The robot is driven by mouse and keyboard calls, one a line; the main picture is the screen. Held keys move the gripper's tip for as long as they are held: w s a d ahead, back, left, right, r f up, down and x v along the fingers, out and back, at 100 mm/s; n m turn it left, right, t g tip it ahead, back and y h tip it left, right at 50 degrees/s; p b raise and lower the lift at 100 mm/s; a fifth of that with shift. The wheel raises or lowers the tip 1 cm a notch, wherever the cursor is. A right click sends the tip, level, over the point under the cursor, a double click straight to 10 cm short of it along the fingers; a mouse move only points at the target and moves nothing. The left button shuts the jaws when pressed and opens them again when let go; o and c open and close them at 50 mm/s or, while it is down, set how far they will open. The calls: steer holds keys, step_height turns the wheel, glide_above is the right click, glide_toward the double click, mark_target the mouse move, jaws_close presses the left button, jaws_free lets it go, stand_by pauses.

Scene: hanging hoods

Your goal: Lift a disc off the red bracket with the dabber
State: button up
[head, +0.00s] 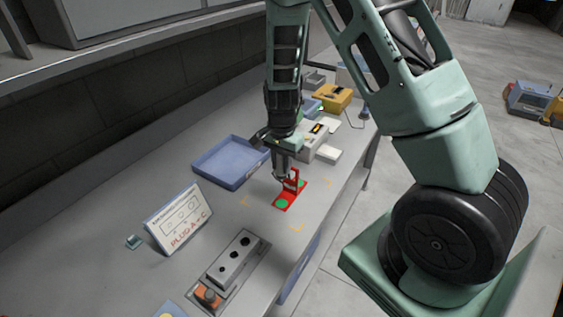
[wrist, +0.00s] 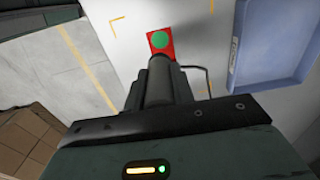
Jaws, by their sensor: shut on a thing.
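The red bracket (head: 289,197) lies on the grey bench, with a low base and an upright part. A green disc (head: 282,203) sits on its near end, and another green patch (head: 303,184) shows at its far end. In the wrist view one green disc (wrist: 159,41) shows on the red base. My gripper (head: 282,174) points down close beside the bracket's upright part. It is shut on what looks like the dabber (wrist: 160,82), a dark grey cylinder reaching toward the bracket. Its tip is partly hidden, and I cannot tell whether it touches anything.
A blue tray (head: 231,162) lies left of the bracket. A sign (head: 179,217) stands nearer, beside a grey block with dark holes (head: 235,256). Pale boxes (head: 318,143) and a yellow bin (head: 333,98) stand behind my gripper. The bench's right edge is close to the bracket.

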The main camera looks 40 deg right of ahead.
mark_target(282, 176)
steer(key=shift+f+b, duration=5.1)
steer(key=shift+f, duration=0.8)
steer(key=shift+f, duration=0.2)
steer(key=shift+r, duration=0.1)
steer(key=shift+r+p, duration=3.15)
steer(key=shift+r, duration=0.3)
